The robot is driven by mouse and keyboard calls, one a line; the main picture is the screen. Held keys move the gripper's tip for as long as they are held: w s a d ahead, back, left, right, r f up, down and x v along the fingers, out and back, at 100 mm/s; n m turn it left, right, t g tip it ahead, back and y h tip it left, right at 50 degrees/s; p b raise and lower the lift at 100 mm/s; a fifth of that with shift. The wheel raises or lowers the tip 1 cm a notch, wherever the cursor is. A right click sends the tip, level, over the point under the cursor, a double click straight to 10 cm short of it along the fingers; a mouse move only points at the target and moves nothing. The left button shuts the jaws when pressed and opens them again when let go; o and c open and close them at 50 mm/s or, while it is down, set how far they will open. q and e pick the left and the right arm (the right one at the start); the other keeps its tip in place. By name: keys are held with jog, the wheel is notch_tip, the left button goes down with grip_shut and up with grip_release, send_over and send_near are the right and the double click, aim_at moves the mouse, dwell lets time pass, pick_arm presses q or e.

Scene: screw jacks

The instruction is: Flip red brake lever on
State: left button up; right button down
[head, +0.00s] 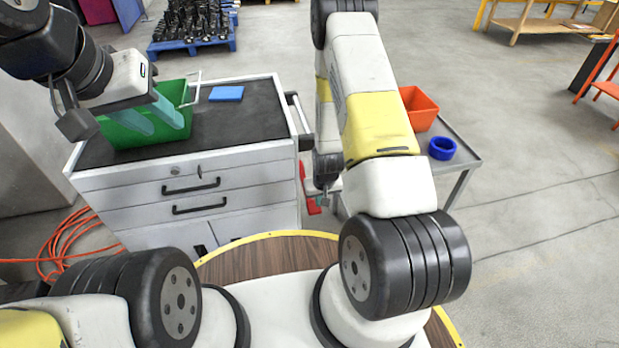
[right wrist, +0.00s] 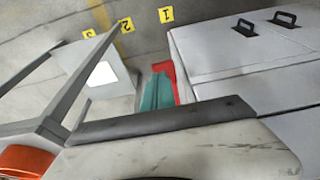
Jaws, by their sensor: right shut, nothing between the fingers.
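The red brake lever (head: 312,206) shows low beside the right side of the grey drawer cart in the head view. In the right wrist view a red part (right wrist: 182,90) shows right behind my right gripper (right wrist: 158,82), whose teal fingers are shut with nothing between them. I cannot tell whether the fingers touch the red part. In the head view my right arm hides the fingers. My left gripper (head: 152,120) is open over the green bin (head: 118,135) on the cart; its teal fingers are apart and I see nothing between them.
The drawer cart (head: 245,160) stands left of my right arm, with a blue block (head: 226,93) on top. A side table (head: 468,158) on the right bears an orange bin (head: 420,108) and a blue ring (head: 442,148). An orange cable (head: 75,235) lies on the floor at left.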

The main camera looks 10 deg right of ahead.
jog(key=s+r, duration=0.4)
jog(key=shift+r, duration=0.2)
dwell(0.3)
